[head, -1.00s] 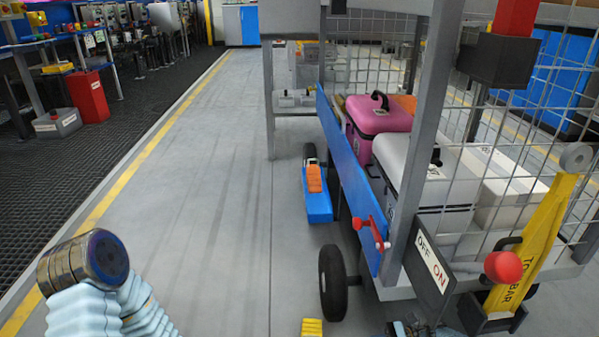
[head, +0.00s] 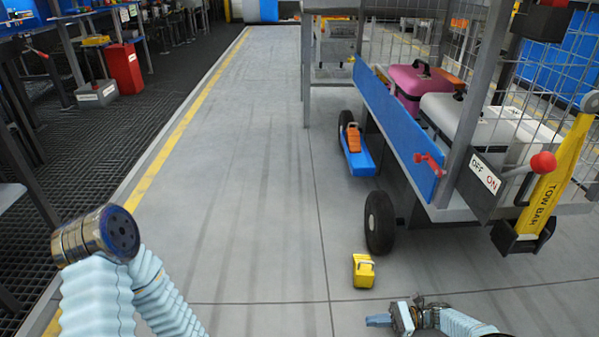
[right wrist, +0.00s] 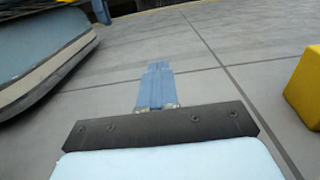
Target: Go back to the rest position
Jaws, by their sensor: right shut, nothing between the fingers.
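My right gripper (head: 380,320) is low in the head view, at the bottom right of centre, its blue fingers pointing left above the grey floor. In the right wrist view its fingers (right wrist: 157,88) are together with nothing between them. My left arm comes in at the lower left of the head view, bent; its gripper is not visible.
A luggage cart (head: 400,128) with a blue side board stands on the right, carrying a pink case (head: 417,80) and a white case (head: 455,112). A yellow block (head: 363,271) lies on the floor near its wheel (head: 380,222). The floor at centre-left is clear.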

